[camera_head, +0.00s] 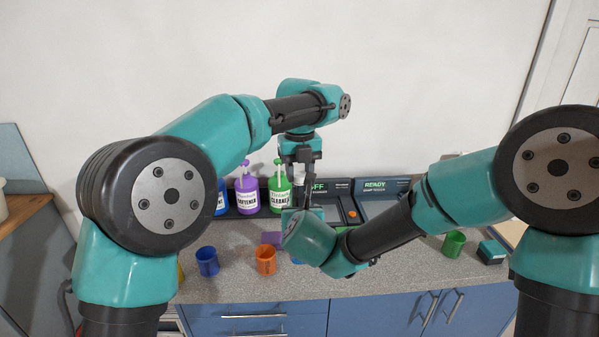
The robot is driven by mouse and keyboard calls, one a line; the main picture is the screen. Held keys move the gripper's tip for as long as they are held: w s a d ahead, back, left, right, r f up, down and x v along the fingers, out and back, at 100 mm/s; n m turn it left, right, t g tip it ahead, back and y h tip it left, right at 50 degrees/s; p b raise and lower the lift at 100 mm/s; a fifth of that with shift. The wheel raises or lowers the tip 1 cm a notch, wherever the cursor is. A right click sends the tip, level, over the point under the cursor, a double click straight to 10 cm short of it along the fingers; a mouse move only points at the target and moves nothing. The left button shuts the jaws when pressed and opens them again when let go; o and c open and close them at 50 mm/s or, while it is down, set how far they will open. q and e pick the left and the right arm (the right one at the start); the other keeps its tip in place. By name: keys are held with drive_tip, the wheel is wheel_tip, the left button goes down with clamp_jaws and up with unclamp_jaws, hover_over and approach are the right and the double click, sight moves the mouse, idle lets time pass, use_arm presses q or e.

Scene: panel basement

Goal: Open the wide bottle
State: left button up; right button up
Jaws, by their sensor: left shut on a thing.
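My left gripper (300,172) points down at the back of the counter, in front of the panel. It is shut on a small white part (299,178), perhaps the top of a bottle. The body below it is mostly hidden by my right wrist, so I cannot tell whether this is the wide bottle. My right arm reaches in from the right to just below that spot; its jaws are hidden or too unclear to read. Purple (247,197) and green (279,194) pump bottles stand just left of the grippers, with a blue bottle (221,198) partly hidden by my left arm.
A blue cup (207,262), an orange cup (265,260) and a green cup (453,243) stand on the grey counter (235,286). A small teal-and-black block (491,252) lies at the right. The counter's front strip is clear.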

use_arm(q)
drive_tip(key=n, duration=1.3)
drive_tip(key=shift+n, duration=0.4)
drive_tip(key=n, duration=0.3)
drive_tip(key=shift+n, duration=0.4)
drive_tip(key=n, duration=0.3)
drive_tip(key=shift+n, duration=0.4)
drive_tip(key=n, duration=1.2)
drive_tip(key=shift+r+n, duration=0.1)
drive_tip(key=shift+n, duration=0.2)
drive_tip(key=n, duration=1.7)
drive_tip(key=shift+n, duration=0.4)
drive_tip(key=shift+r, duration=0.15)
